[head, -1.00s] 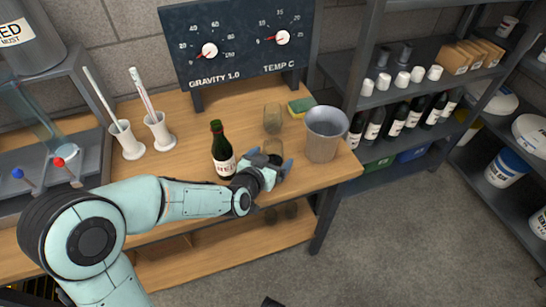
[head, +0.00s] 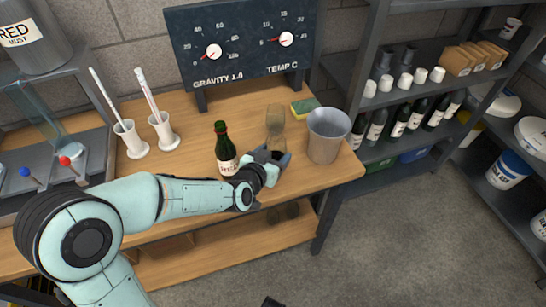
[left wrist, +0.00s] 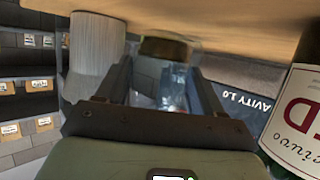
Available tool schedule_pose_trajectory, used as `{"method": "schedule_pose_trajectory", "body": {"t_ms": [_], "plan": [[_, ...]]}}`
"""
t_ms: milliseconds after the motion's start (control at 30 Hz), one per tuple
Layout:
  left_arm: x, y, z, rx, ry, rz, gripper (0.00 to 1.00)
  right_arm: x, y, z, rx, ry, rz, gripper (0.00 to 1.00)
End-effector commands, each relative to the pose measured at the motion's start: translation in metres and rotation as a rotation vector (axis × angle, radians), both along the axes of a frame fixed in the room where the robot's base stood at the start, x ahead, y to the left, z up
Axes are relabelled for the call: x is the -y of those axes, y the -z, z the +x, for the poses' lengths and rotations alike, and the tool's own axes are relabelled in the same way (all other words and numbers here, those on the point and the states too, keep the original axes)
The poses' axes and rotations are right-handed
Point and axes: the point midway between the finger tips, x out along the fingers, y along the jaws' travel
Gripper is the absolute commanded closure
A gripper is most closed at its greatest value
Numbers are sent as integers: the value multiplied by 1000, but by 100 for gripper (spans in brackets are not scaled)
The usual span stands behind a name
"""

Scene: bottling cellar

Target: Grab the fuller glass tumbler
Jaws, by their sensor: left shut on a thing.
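My left gripper (head: 272,157) is shut on a glass tumbler (head: 277,144) holding dark liquid. In the left wrist view, which looks upside down, this tumbler (left wrist: 165,47) sits between the fingers (left wrist: 160,95), with a dark brown band of liquid at its base end. A second tumbler (head: 275,114), paler and mostly clear, stands on the workbench just behind the held one, which partly overlaps it in the head view. Its exact fill level is hard to tell. My right gripper is not in view.
A dark green bottle (head: 223,145) stands close left of my left gripper, and a grey metal bucket (head: 326,135) close right. A sponge (head: 304,106) lies behind. A gauge board (head: 242,45) stands at the back of the workbench (head: 190,105). White holders (head: 131,142) with rods stand further left.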

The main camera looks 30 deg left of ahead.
Motion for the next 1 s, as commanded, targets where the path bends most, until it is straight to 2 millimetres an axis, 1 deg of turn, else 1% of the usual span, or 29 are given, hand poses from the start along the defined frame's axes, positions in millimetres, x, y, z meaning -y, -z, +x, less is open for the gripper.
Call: {"method": "schedule_pose_trajectory", "body": {"t_ms": [33,167,800,1000], "plan": [[0,-9,0,5,0,0,68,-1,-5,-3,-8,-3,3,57],[0,-25,0,5,0,0,68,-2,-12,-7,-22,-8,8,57],[0,-115,0,4,-1,0,68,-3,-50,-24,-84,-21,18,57],[0,-139,1,4,-1,0,68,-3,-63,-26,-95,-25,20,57]]}}
